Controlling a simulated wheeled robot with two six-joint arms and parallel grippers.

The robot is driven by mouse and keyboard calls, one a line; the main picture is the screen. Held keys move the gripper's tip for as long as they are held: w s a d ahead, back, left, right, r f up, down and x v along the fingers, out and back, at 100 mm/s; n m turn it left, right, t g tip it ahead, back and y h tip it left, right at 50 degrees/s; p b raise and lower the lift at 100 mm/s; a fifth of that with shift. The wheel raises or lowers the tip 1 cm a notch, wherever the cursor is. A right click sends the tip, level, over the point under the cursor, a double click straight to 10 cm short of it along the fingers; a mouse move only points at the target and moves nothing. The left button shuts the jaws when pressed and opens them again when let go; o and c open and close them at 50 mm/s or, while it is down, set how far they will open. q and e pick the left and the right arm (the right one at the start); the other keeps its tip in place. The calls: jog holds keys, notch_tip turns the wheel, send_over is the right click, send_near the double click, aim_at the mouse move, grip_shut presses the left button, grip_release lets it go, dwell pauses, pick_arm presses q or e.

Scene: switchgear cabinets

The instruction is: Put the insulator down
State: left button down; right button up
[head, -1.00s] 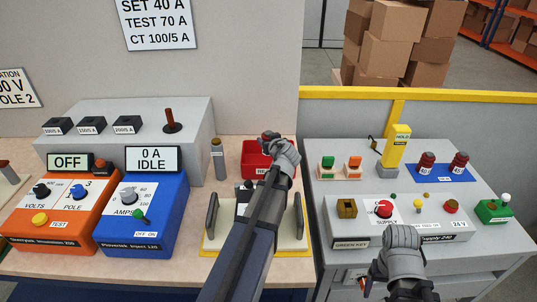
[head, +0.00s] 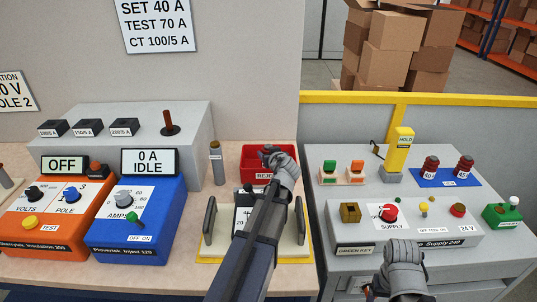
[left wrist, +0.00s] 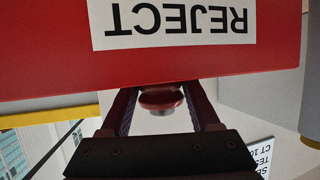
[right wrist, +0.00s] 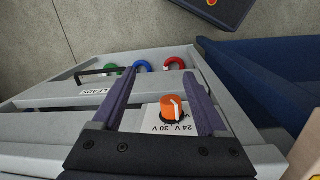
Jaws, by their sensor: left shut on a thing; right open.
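The insulator (left wrist: 161,101) is dark red and sits between the fingers of my left gripper (left wrist: 160,95), which is shut on it. In the head view my left gripper (head: 268,153) is at the red REJECT bin (head: 248,164), and its wrist hides the insulator. In the left wrist view, upside down, the bin's labelled wall (left wrist: 60,60) fills the top, with the insulator just past its rim. I cannot tell how deep over the bin it is. My right gripper (right wrist: 155,80) is open and empty, facing the front of the grey bench.
Two dark red insulators (head: 430,168) stand on a blue mat (head: 447,182) on the right bench. A yellow-edged board with handles (head: 300,220) lies under my left arm. A grey cylinder (head: 215,165) stands left of the bin. An orange knob (right wrist: 172,106) is before my right gripper.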

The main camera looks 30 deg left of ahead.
pick_arm(q)
jog(key=shift+s+d+f, duration=0.1)
jog(key=shift+s+f, duration=0.05)
jog(key=c, duration=0.5)
grip_release()
jog(key=o, duration=0.4)
jog(key=shift+s+f+b, duration=0.15)
jog(key=shift+b, duration=0.15)
jog(key=shift+r+p, duration=0.3)
jog(key=shift+p, duration=0.05)
jog(key=shift+r+p, duration=0.45)
jog(key=shift+p, duration=0.15)
jog(key=p+v, duration=0.4)
jog(key=v, duration=0.7)
jog(key=shift+d+r, duration=0.15)
jog(key=shift+d, duration=0.1)
